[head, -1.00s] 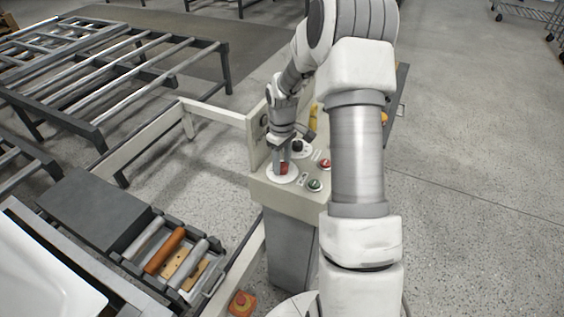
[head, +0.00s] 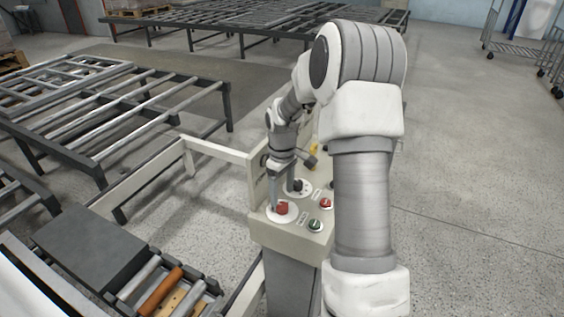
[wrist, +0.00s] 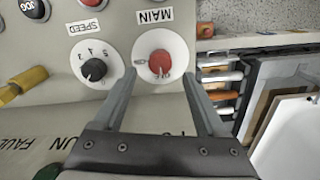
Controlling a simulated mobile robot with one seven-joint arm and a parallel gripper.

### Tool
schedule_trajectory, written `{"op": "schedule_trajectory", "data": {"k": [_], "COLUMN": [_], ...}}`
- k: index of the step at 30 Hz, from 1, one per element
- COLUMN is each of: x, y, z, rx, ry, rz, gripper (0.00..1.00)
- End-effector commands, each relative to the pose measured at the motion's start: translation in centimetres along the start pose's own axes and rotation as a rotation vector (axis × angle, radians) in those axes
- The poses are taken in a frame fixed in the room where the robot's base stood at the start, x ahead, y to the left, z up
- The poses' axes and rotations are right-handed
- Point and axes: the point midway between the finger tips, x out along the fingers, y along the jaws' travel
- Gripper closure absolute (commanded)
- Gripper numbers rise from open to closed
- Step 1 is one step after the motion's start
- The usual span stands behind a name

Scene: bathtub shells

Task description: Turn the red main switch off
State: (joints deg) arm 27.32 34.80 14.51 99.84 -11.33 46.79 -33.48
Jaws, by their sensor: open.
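The red main switch (head: 282,208) is a round red knob on a white disc, on the near left of the beige control panel. In the wrist view the red knob (wrist: 160,64) sits below an upside-down "MAIN" label. Small marks show at its lower edge, but I cannot tell its exact setting. My gripper (head: 281,197) is open and empty, over the panel by the switch. In the wrist view my gripper's fingers (wrist: 159,76) flank the knob with a gap on each side, apart from it.
A black speed knob (wrist: 94,70) is beside the main switch. A red button (head: 326,203) and a green button (head: 315,225) are nearby on the panel. A roller conveyor (head: 160,290) stands at lower left. Open floor (head: 470,190) lies to the right.

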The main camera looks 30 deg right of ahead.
Motion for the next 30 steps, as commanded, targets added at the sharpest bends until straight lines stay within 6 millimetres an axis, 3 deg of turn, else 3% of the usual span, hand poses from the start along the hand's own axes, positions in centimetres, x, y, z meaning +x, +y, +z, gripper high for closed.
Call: {"op": "schedule_trajectory", "data": {"k": [9, 15, 21, 30], "x": [-8.1, -11.5, -12.8, -12.9], "y": [0.0, 0.0, 0.0, 0.0], "z": [-0.1, -0.1, 0.0, 0.0], "rx": [0.000, -0.001, -0.001, -0.001], "ry": [0.003, 0.002, 0.001, 0.000], "rz": [0.003, 0.003, 0.000, 0.000], "gripper": [0.26, 0.26, 0.26, 0.26]}}
